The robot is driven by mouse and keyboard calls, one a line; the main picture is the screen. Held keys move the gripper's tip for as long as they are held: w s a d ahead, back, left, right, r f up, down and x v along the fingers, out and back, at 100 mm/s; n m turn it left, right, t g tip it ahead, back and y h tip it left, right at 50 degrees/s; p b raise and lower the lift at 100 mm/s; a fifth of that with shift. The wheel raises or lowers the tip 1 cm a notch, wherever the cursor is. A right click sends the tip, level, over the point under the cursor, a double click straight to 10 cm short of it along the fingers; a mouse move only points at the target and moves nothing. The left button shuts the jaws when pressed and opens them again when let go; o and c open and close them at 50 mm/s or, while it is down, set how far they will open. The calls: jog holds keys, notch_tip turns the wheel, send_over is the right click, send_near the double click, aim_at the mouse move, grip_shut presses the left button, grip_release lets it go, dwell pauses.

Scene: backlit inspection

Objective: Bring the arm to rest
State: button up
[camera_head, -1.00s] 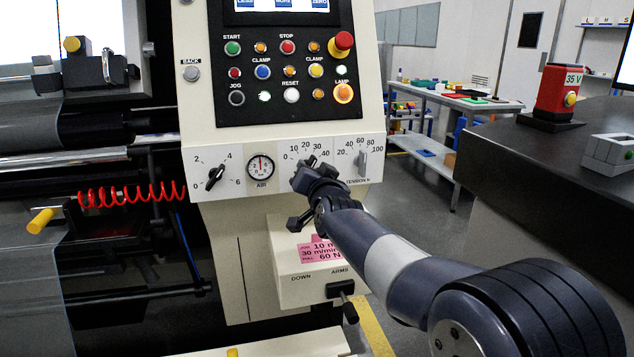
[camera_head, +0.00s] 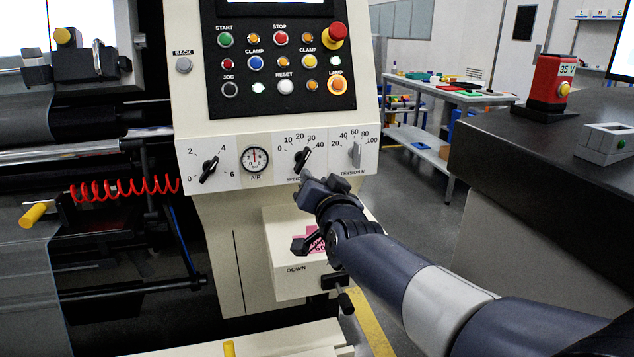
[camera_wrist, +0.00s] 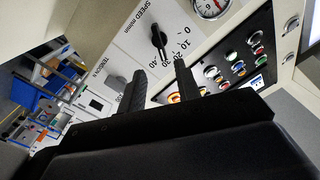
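My arm reaches in from the lower right in the head view. My gripper (camera_head: 312,182) is just below the speed knob (camera_head: 302,160) on the white dial strip (camera_head: 228,172), apart from it as far as I can tell. In the wrist view my gripper (camera_wrist: 158,80) shows two dark fingers spread apart with nothing between them. The black speed knob (camera_wrist: 159,40) stands beyond the fingertips there, with a clear gap in the picture.
The button panel (camera_head: 283,70) is above the dials. A white box (camera_head: 290,283) with a pink label and a black lever (camera_head: 344,298) is below my wrist. A dark counter (camera_head: 545,150) with a red 35 V unit (camera_head: 549,90) is at right. Open floor lies between.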

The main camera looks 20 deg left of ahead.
aim_at(304, 161)
jog(key=x, duration=1)
jog(key=shift+w+a, duration=0.3)
